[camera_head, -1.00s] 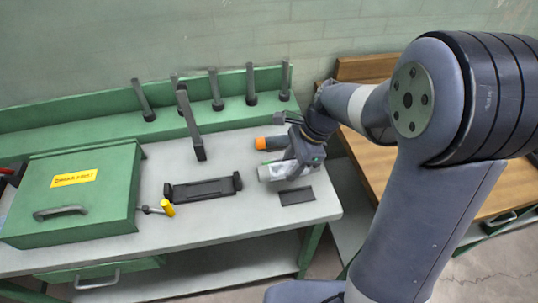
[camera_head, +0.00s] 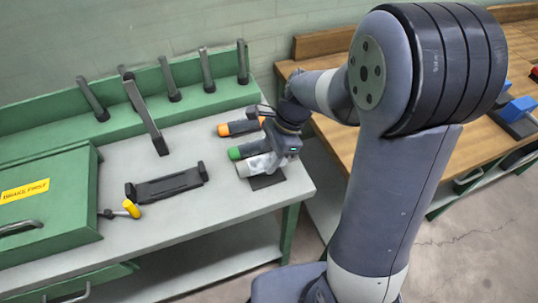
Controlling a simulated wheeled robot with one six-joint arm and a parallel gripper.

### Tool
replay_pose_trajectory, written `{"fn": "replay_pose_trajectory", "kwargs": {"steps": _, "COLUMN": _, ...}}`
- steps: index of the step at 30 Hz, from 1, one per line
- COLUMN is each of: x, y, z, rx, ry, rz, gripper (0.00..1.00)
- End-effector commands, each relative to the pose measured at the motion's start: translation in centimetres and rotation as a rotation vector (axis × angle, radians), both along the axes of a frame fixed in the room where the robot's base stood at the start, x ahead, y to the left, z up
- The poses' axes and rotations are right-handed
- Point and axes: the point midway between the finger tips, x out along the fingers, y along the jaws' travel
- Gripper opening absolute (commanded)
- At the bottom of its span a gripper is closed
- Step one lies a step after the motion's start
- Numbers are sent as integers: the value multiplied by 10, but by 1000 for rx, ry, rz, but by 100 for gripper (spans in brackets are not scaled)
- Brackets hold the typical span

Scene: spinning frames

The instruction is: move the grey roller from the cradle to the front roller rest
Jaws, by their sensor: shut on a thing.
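The grey roller (camera_head: 251,167) is at the right end of the bench, beside the green-ended roller. My gripper (camera_head: 274,156) is shut on it at its right side; the fingertips are partly hidden. A dark flat rest (camera_head: 267,181), the front one, shows just below and in front of the grey roller. I cannot tell whether the roller touches it. The black cradle (camera_head: 165,187), a long tray with raised ends, stands empty to the left.
An orange-ended roller (camera_head: 238,128) and a green-ended roller (camera_head: 244,150) lie just behind the grey one. A slanted dark bar (camera_head: 147,117) rises behind the cradle. A yellow-tipped crank (camera_head: 131,208) and green box (camera_head: 45,204) stand left. A wooden bench (camera_head: 415,130) is right.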

Motion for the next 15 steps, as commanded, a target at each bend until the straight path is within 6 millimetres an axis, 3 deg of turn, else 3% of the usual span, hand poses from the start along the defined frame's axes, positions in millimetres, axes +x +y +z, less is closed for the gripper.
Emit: {"fn": "replay_pose_trajectory", "kwargs": {"steps": 15, "x": 0, "y": 0, "z": -39, "rx": 1, "ry": 0, "rz": 0, "gripper": 13}}
